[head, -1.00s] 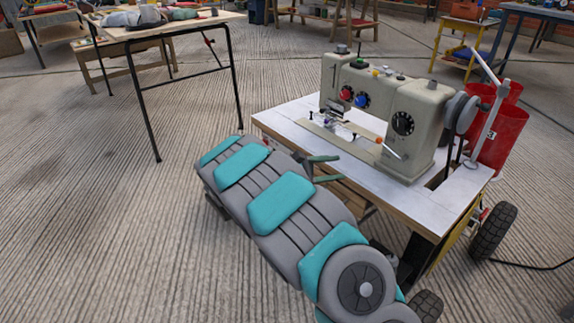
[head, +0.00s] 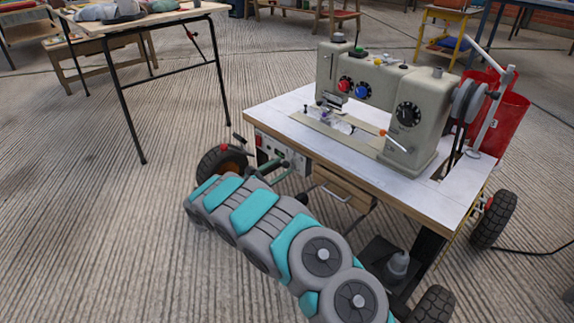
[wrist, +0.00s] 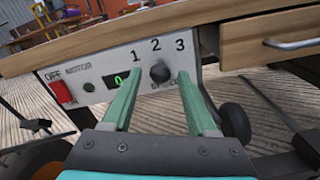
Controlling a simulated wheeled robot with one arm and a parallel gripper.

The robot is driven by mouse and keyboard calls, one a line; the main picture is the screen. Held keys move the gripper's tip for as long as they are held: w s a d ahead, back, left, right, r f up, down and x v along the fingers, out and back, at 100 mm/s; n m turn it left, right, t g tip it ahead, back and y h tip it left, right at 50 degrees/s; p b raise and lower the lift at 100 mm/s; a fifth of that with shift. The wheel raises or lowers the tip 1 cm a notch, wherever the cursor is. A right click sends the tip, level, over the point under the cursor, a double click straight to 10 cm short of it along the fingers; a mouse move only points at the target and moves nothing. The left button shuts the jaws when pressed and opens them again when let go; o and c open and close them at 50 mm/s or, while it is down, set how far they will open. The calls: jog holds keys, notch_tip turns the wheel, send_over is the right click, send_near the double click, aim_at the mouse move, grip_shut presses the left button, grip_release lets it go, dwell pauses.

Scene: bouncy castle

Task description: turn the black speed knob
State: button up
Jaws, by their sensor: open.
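The black speed knob (wrist: 159,73) is on a white control panel (wrist: 100,75), below the numbers 1, 2 and 3. The label under it is only partly readable. My gripper (wrist: 160,80) is open, with one green finger on each side of the knob in the picture. I cannot tell whether either finger touches it. In the head view my gripper (head: 281,161) is at the panel under the sewing table's front edge, and I cannot make out the knob there.
A red OFF switch (wrist: 62,92) and a green button (wrist: 89,87) are left of the knob. The wooden table edge (wrist: 240,35) runs just above the panel. A drawer with a handle (head: 334,193) is to its right. The sewing machine (head: 385,95) stands on top.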

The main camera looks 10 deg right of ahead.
aim_at(287, 163)
jog(key=shift+x, duration=1.8)
grip_shut()
